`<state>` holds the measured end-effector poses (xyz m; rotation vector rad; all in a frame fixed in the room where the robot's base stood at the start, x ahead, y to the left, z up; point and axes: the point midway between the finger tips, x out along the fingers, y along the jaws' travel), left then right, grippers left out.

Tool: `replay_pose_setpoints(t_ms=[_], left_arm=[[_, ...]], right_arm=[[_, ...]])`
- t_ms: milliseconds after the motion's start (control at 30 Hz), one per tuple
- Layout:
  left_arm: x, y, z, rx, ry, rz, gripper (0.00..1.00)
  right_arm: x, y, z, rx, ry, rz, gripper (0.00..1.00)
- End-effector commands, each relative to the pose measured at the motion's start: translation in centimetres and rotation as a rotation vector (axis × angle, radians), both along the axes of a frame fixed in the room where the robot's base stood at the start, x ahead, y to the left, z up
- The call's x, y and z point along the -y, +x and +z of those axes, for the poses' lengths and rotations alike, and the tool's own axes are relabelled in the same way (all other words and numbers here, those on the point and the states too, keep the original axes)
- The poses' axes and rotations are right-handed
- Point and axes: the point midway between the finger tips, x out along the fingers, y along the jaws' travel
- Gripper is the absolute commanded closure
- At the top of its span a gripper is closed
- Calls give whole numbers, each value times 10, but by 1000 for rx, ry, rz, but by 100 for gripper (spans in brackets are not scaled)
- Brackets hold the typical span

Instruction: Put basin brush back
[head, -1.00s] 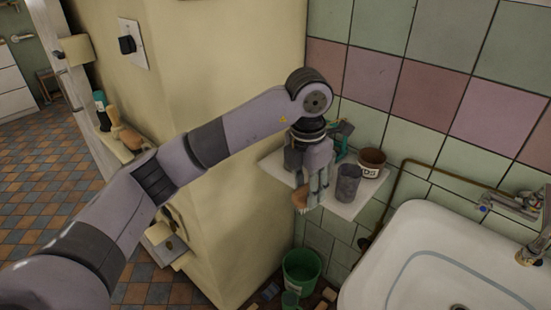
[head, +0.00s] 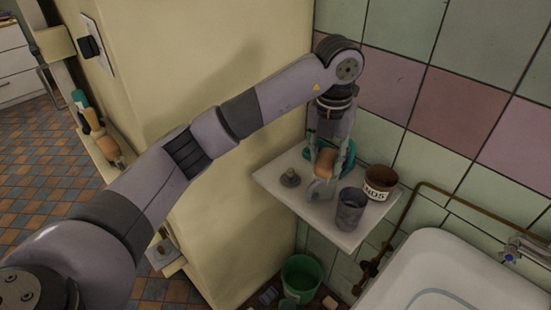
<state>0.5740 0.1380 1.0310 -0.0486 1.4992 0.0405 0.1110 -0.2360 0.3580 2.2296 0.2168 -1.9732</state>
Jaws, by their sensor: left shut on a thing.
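My left gripper (head: 324,180) points down over the white corner shelf (head: 276,182), its fingers shut around an orange-brown brush (head: 325,158). The fingers partly hide the brush, and I cannot tell whether it touches the shelf. A teal, rounded object (head: 347,160), which looks like a basin, is right behind the brush and partly hidden by the gripper. My right gripper is not in view.
A dark grey cup (head: 350,210) and a brown and white lettered pot (head: 380,182) stand right of the gripper. A white sink (head: 450,275) is at lower right; a green bucket (head: 300,278) is below.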

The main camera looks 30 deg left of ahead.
Motion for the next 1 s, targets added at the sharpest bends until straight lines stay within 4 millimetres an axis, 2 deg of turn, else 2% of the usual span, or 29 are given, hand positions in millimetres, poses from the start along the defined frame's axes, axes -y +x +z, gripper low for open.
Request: replay_pose_setpoints(t_ms=[33, 200, 300, 433, 600, 700, 800, 1000], left_arm=[[-15, 4, 2, -2, 0, 7, 100], [-59, 20, 2, -3, 0, 8, 100], [-84, 28, 3, -4, 1, 8, 100], [-115, 39, 3, -3, 1, 7, 100], [-149, 51, 3, -2, 1, 5, 100], [-167, 57, 3, -2, 1, 4, 100], [-162, 55, -23, -7, 0, -2, 100], [-162, 55, -56, -3, 1, -2, 100]], right_arm=[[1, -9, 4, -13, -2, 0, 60], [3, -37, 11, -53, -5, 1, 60], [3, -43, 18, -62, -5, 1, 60], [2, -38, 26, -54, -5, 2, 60], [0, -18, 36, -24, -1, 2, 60], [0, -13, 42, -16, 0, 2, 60], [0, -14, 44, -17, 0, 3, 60], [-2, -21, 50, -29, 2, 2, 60]])
